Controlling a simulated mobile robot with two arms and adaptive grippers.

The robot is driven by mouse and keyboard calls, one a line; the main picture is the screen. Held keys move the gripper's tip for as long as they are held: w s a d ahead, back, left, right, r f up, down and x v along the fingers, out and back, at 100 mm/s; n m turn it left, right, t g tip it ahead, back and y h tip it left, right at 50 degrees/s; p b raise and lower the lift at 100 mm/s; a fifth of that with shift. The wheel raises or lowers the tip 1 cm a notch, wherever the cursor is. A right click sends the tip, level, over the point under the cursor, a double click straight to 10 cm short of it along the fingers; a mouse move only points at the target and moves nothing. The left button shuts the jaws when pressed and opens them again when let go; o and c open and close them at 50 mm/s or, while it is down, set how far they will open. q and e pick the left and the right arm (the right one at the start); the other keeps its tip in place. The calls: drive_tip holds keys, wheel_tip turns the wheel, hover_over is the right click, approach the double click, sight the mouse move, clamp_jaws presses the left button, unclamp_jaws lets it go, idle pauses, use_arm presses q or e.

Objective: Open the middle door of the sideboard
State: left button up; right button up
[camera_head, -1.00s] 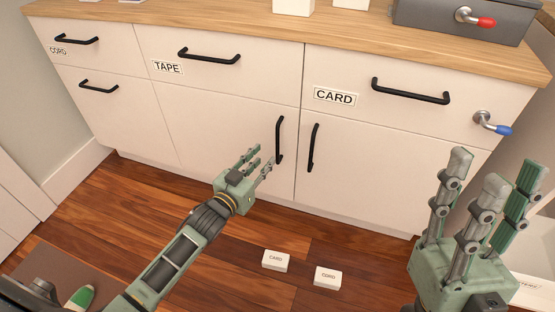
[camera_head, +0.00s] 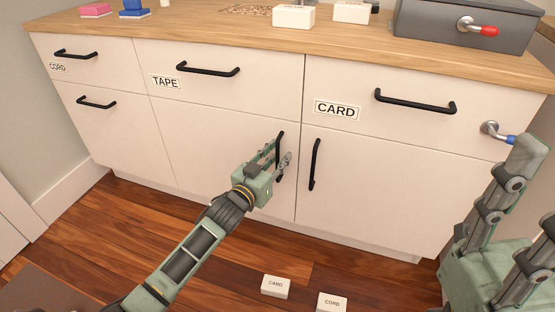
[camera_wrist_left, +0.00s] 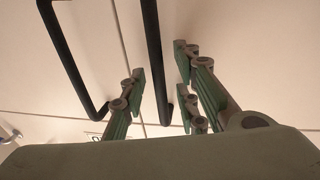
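The pale sideboard (camera_head: 225,130) stands ahead with its middle door (camera_head: 210,150) shut under the TAPE drawer. The black upright handle (camera_head: 281,142) of the middle door is at that door's right edge, partly hidden by my left gripper (camera_head: 277,158). In the left wrist view, this handle (camera_wrist_left: 155,50) runs between the fingers of my left gripper (camera_wrist_left: 160,95), one on the left and two on the right. They are open around it, with gaps visible. My right gripper (camera_head: 520,215) is open and empty at the right edge, partly cut off.
The right door's handle (camera_head: 315,165) is close beside the middle one. A lever with a blue grip (camera_head: 495,132) sticks out at the sideboard's right. Two small white blocks, CARD (camera_head: 275,286) and CORD (camera_head: 331,302), lie on the wooden floor (camera_head: 220,275).

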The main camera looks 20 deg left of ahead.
use_arm(q)
drive_tip(key=shift+c, duration=0.4)
clamp_jaws()
